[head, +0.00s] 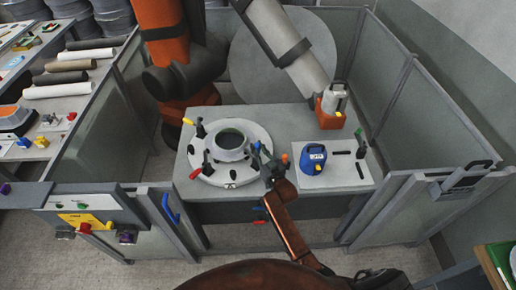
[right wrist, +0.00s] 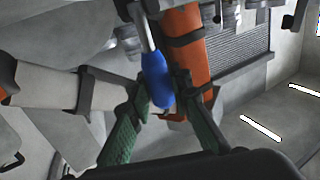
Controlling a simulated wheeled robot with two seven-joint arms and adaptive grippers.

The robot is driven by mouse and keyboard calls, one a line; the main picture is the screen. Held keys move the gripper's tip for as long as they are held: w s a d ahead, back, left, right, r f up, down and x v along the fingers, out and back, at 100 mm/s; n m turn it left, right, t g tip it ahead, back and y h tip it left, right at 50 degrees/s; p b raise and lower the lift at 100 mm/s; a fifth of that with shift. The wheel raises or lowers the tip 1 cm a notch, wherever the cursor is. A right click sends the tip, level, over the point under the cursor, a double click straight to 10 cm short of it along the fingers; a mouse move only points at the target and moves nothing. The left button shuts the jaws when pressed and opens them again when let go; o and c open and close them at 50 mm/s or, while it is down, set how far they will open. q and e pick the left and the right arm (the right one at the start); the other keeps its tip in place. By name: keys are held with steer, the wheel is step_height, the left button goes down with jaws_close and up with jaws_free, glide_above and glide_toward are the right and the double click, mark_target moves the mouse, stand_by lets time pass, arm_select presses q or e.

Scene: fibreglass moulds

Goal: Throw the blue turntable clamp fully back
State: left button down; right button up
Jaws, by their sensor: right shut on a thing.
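The white turntable (head: 257,136) lies on the grey bench with a round ring mould (head: 232,140) at its middle. Clamps with coloured handles stand around its rim, among them a yellow one (head: 200,129) and a red one (head: 195,173). My right gripper (head: 268,163) is at the turntable's right rim, over the blue clamp, most of which it hides in the head view. In the right wrist view the blue clamp handle (right wrist: 157,80) on its metal lever sits between the green fingers, and the gripper is shut on it. My left gripper is not in view.
A blue container (head: 313,160) stands on a white board right of my right gripper. An orange and white device (head: 331,107) is behind it. A large orange robot arm (head: 162,45) rises behind the bench. Fence panels (head: 430,130) enclose both sides.

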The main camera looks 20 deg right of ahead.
jaws_close()
